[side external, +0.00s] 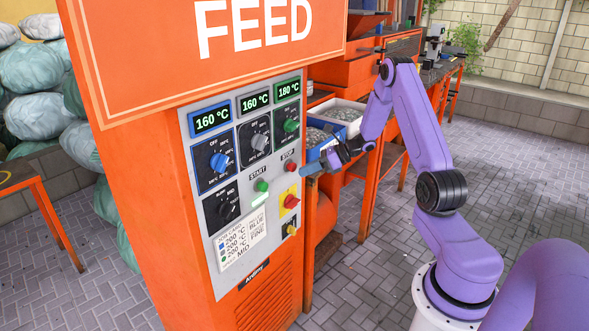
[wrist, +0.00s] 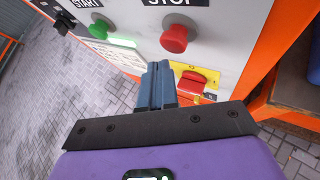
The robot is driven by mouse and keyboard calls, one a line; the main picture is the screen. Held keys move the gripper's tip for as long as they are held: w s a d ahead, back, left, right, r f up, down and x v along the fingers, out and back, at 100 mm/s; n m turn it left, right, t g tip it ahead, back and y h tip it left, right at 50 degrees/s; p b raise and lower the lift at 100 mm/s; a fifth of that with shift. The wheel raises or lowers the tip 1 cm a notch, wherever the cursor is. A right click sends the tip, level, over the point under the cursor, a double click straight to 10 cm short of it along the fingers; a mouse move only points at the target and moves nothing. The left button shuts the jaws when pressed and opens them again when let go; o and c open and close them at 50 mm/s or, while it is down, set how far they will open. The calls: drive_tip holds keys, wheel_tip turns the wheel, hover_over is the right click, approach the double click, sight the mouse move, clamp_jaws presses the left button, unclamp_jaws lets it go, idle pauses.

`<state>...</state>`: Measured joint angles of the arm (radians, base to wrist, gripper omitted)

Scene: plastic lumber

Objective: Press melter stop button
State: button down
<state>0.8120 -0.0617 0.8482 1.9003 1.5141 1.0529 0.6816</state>
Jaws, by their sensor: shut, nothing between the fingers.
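The red STOP button (side external: 291,167) sits on the grey control panel (side external: 218,275) of the orange machine, under its STOP label. In the wrist view the round red STOP button (wrist: 174,38) is just above and slightly right of my fingertips. My gripper (side external: 306,171) is shut and empty, its blue-grey fingers pointing at the panel just right of the button. In the wrist view my gripper (wrist: 159,66) has its two fingers side by side. A small gap seems to separate the tips from the button; I cannot tell its exact depth.
The green START button (side external: 262,186) is left of the STOP button, with a lit green strip below. A red switch on a yellow plate (side external: 289,201) is just below. Several dials and displays reading 160, 160 and 180 °C are higher. White and blue bins stand behind my gripper.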

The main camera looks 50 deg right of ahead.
drive_tip(key=shift+w, duration=0.15)
idle(0.5)
drive_tip(key=shift+w, duration=0.3)
drive_tip(key=shift+w, duration=0.5)
idle(1.1)
drive_tip(key=shift+s, duration=0.95)
drive_tip(key=s, duration=0.5)
idle(0.3)
idle(0.5)
